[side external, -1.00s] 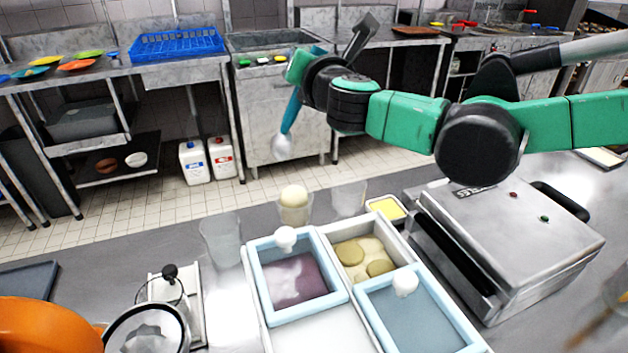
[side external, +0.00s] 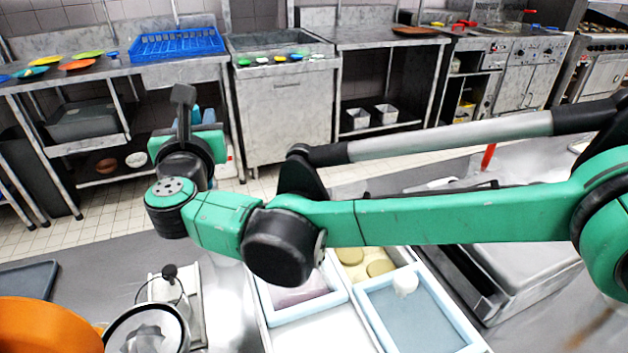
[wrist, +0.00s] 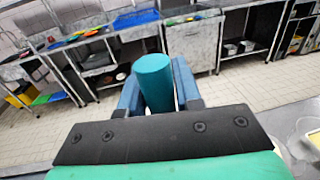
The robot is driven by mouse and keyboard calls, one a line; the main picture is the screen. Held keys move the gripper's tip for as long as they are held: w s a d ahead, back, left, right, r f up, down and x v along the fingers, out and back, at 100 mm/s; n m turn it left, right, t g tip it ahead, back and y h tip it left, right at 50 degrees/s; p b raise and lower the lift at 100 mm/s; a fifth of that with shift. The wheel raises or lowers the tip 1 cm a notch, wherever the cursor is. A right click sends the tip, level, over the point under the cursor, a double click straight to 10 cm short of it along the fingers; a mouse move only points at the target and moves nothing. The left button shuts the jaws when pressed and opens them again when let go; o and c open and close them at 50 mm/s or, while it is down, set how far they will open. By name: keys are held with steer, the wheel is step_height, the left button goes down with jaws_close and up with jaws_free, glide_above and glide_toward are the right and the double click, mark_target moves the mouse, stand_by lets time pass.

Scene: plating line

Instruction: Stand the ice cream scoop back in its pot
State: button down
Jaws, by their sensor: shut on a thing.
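In the wrist view, the ice cream scoop's thick teal handle (wrist: 153,80) stands between the blue fingers of my gripper (wrist: 156,90), which is shut on it. The scoop's head is out of sight there. In the side view, my gripper (side external: 204,118) is at the left, above the far edge of the counter, with blue finger parts showing past my wrist. I cannot make out the scoop's pot in either view; my arm covers much of the counter behind the tubs.
Ice cream tubs in a pale tray (side external: 335,325) stand at the front middle. A glass press (side external: 170,290), an orange bowl (side external: 40,325) and a dark tray (side external: 28,285) are at the left. A metal grill (side external: 525,275) stands at the right, partly behind my arm. Bare counter (side external: 105,258) shows at left.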

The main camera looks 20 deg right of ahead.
steer(key=shift+f, duration=4.45)
steer(key=c, duration=0.5)
jaws_free()
steer(key=s, duration=0.5)
steer(key=shift+s+a, duration=0.3)
steer(key=shift+a, duration=0.05)
